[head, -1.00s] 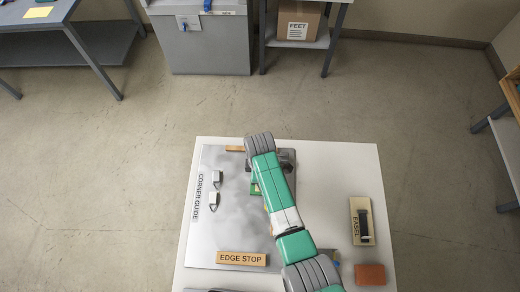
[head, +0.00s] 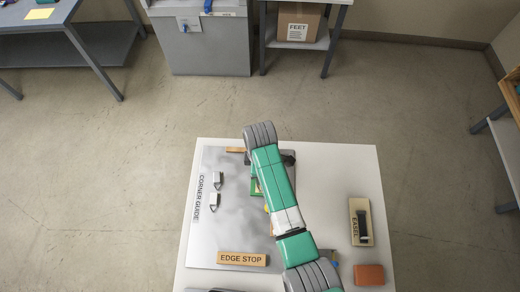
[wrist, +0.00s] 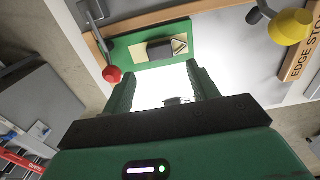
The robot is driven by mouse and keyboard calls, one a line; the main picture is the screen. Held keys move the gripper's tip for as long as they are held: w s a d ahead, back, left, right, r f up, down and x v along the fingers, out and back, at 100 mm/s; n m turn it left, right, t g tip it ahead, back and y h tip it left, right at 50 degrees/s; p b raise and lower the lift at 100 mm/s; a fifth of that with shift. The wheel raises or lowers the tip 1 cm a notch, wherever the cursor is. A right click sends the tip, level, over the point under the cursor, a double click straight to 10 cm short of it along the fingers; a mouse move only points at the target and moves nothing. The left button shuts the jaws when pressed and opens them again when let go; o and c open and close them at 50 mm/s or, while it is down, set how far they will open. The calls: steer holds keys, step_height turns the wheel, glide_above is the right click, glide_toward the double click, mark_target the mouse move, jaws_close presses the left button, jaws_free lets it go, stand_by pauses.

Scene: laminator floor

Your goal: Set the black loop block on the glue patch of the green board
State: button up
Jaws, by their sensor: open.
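In the wrist view, the green board (wrist: 122,49) lies at the top, with a pale yellow glue patch (wrist: 142,53) on it. The black loop block (wrist: 160,50) appears to lie on that patch, with a pale triangular outline at its right end. My gripper (wrist: 162,76) is open, its two green fingers apart and nothing between them. The fingertips are just short of the board's near edge and clear of the block. In the head view, only a strip of the green board (head: 254,187) shows beside my arm, which hides the block and my gripper.
A red-tipped clamp (wrist: 112,74) and a yellow-tipped one (wrist: 290,27) flank the board. The metal plate (head: 225,235) carries an EDGE STOP bar (head: 241,258) and two small pale brackets at left. An EASEL tray (head: 355,238) and a brown-red block (head: 369,274) stand at right.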

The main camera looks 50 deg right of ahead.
step_height(320, 180, up, 6)
steer(key=shift+f, duration=0.1)
stand_by(0.4)
steer(key=w+a+r+m+t+h, duration=0.1)
steer(key=w+a+r+t, duration=0.15)
steer(key=w+r, duration=0.45)
steer(key=w+a+r+m+t+h, duration=0.1)
steer(key=w+a+r+t+h, duration=0.1)
steer(key=w+r+t, duration=0.45)
steer(key=w+a+r+m+t, duration=0.15)
steer(key=a+r, duration=0.25)
steer(key=r, duration=0.6)
steer(key=w+a+r+m+t, duration=0.1)
steer(key=a+r+t, duration=0.2)
steer(key=r, duration=0.6)
steer(key=s+a+r+m+t+y, duration=0.1)
steer(key=s+a+r+t, duration=0.2)
steer(key=r, duration=0.7)
steer(key=s+a+r+m+t+y, duration=0.1)
steer(key=s+a+r+t, duration=0.3)
steer(key=s+a+r, duration=0.3)
steer(key=s+a+r+m+t+y, duration=0.1)
steer(key=s+a+r+t, duration=0.3)
steer(key=r, duration=0.9)
steer(key=shift+s+a, duration=0.75)
steer(key=shift+s, duration=0.1)
